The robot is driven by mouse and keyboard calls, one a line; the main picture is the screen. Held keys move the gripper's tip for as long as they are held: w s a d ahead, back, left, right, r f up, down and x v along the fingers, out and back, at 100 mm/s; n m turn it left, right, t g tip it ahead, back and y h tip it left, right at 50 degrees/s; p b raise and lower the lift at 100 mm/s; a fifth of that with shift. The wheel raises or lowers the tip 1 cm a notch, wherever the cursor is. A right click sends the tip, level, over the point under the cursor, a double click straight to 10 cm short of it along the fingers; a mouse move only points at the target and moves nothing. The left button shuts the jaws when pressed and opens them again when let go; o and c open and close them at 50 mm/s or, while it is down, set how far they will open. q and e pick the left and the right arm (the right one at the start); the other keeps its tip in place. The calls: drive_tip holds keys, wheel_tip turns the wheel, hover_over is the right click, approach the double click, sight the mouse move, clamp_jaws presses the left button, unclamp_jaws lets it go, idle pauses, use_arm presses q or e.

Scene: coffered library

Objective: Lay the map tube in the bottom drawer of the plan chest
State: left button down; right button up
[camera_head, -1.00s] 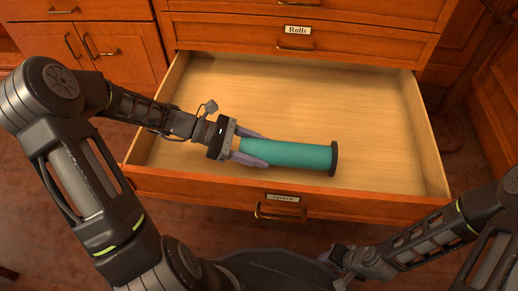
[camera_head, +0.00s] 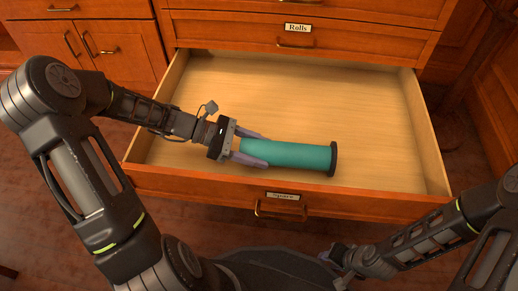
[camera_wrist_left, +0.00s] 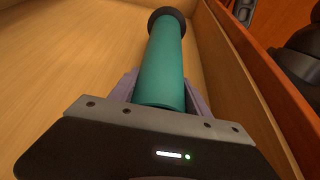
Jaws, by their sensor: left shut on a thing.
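The teal map tube (camera_head: 292,155) with a dark end cap is inside the open bottom drawer (camera_head: 330,92) of the plan chest, lying lengthwise near the drawer's front wall. My left gripper (camera_head: 252,150) is shut on the tube's left end, with a finger on each side. In the left wrist view the tube (camera_wrist_left: 163,65) points away from the fingers, beside the drawer's front wall. I cannot tell whether the tube touches the drawer floor. My right gripper (camera_head: 338,257) is outside the drawer, in front of it; its jaws are too unclear to judge.
The drawer's back and right floor are bare. The drawer labelled "Rolls" (camera_head: 297,28) above it is closed. The open drawer's front has a label and a brass handle (camera_head: 279,211). A cabinet with handles (camera_head: 102,52) stands at the left.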

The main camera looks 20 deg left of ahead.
use_arm(q)
drive_tip(key=shift+f, duration=0.1)
drive_tip(key=shift+c, duration=2.1)
unclamp_jaws()
drive_tip(key=shift+s+a+r+p, duration=0.1)
drive_tip(key=shift+a+r+p, duration=0.2)
drive_tip(key=shift+a, duration=0.15)
drive_tip(key=p+v, duration=0.2)
drive_tip(key=v, duration=0.4)
drive_tip(key=shift+a+p, duration=0.1)
drive_tip(key=shift+p, duration=0.2)
drive_tip(key=shift+s+a, duration=0.15)
drive_tip(key=shift+a, duration=0.1)
drive_tip(key=shift+r, duration=0.1)
